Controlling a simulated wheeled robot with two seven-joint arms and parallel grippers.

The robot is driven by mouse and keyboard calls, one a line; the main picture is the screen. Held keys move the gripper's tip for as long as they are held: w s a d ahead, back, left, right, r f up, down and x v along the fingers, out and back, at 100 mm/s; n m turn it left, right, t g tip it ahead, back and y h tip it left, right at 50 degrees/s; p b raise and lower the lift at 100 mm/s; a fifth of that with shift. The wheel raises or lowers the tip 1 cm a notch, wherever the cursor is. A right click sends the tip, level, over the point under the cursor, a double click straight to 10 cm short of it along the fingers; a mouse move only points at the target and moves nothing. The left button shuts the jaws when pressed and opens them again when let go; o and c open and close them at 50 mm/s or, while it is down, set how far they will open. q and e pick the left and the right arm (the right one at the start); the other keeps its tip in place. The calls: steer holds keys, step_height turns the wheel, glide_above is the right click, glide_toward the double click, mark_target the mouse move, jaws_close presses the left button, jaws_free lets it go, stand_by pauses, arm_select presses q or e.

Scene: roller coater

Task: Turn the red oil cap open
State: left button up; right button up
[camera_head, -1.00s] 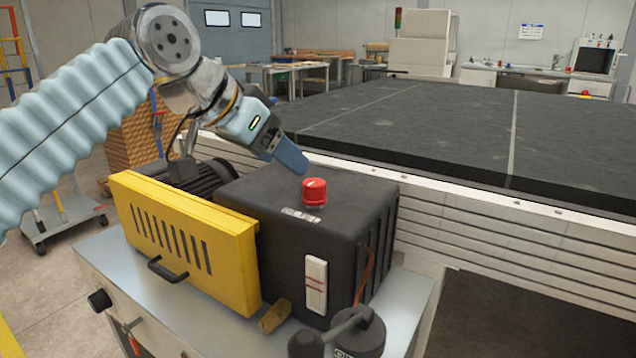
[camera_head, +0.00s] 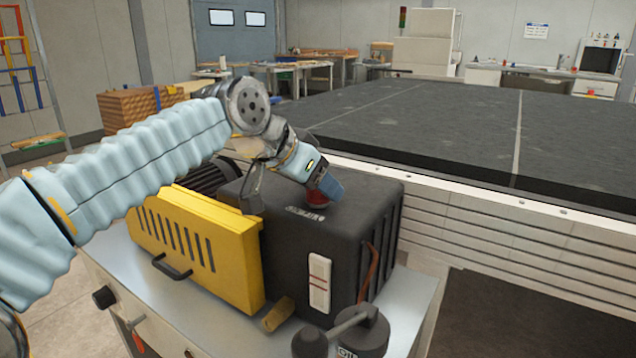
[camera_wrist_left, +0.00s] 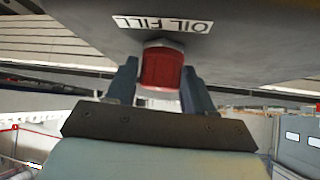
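The red oil cap (camera_head: 317,199) sits on top of the black pump housing (camera_head: 345,222), mostly hidden behind my left gripper (camera_head: 326,188) in the head view. In the left wrist view the cap (camera_wrist_left: 161,68) stands between the two blue-grey fingers of my left gripper (camera_wrist_left: 160,84), below the "OIL FILL" label (camera_wrist_left: 163,23). The fingers are spread, one on each side of the cap. A narrow gap shows on the left, and the right finger is very close to the cap. My right gripper is in neither view.
A yellow slotted guard (camera_head: 195,240) is beside the black housing, on a metal cabinet (camera_head: 385,320). A dark oil can (camera_head: 365,335) stands at the cabinet's front. A large black-topped table (camera_head: 430,120) lies behind.

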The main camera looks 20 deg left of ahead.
arm_select(q)
steer(key=c, duration=0.7)
steer(key=shift+o, duration=0.2)
steer(key=shift+n, duration=0.3)
steer(key=n+y, duration=0.3)
steer(key=shift+n+t, duration=0.3)
steer(key=shift+n, duration=0.1)
steer(key=n+g+y, duration=0.1)
steer(key=n+y, duration=0.3)
steer(key=n, duration=0.1)
steer(key=shift+d, duration=0.1)
steer(key=n+g+y, duration=0.1)
steer(key=n+y, duration=0.1)
steer(key=n, duration=0.1)
steer(key=n+g+y, duration=0.2)
steer(key=n, duration=0.1)
steer(key=shift+n, duration=0.4)
steer(key=n+g+y, duration=0.1)
steer(key=n+g, duration=0.3)
steer(key=n, duration=0.1)
steer(key=shift+g, duration=0.3)
steer(key=shift+n, duration=0.4)
steer(key=shift+c, duration=0.2)
